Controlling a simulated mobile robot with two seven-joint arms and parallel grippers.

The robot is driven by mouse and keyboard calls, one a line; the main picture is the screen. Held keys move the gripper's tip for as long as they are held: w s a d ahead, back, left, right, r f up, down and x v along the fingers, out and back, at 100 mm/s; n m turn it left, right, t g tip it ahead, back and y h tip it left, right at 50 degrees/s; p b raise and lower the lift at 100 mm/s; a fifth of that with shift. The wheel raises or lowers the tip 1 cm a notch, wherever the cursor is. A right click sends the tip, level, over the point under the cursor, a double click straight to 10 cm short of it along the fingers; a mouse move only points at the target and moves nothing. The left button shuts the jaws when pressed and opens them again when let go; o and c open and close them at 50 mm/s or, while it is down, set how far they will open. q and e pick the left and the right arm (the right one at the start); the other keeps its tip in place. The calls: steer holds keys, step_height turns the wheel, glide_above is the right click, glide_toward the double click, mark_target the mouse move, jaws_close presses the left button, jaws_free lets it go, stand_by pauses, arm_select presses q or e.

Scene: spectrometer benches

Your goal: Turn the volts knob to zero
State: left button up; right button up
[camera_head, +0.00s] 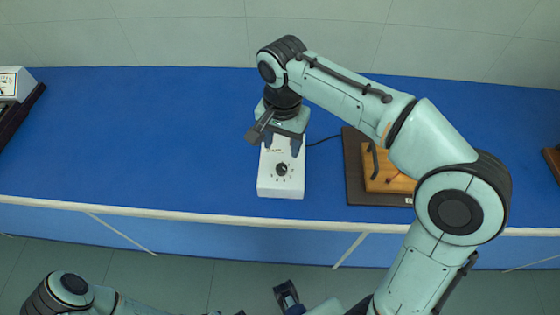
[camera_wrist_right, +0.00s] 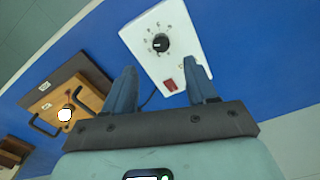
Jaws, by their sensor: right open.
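A white box (camera_head: 280,188) stands on the blue bench near its front edge. It carries a round black knob (camera_head: 281,169) with a ring of marks, whose lettering is too small to read. The knob also shows clear and uncovered in the right wrist view (camera_wrist_right: 160,43). My right gripper (camera_head: 282,148) is open and empty over the back part of the box, behind the knob in the head view. Its two blue fingers (camera_wrist_right: 160,66) are apart and do not touch the knob. A dark part (camera_head: 287,294) at the bottom middle may be my left gripper; its jaws are unclear.
A red switch (camera_wrist_right: 170,84) sits on the box. A dark board with a wooden block (camera_head: 390,181) and handle stands right of it, partly behind my right arm. A meter (camera_head: 10,85) stands at the far left. The bench (camera_head: 140,140) between is clear.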

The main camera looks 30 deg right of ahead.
mark_target(281, 167)
step_height(281, 167, down, 9)
steer(key=shift+w+f+b, duration=0.1)
steer(key=shift+f+b, duration=0.05)
steer(key=shift+b, duration=0.65)
steer(key=c, duration=1.1)
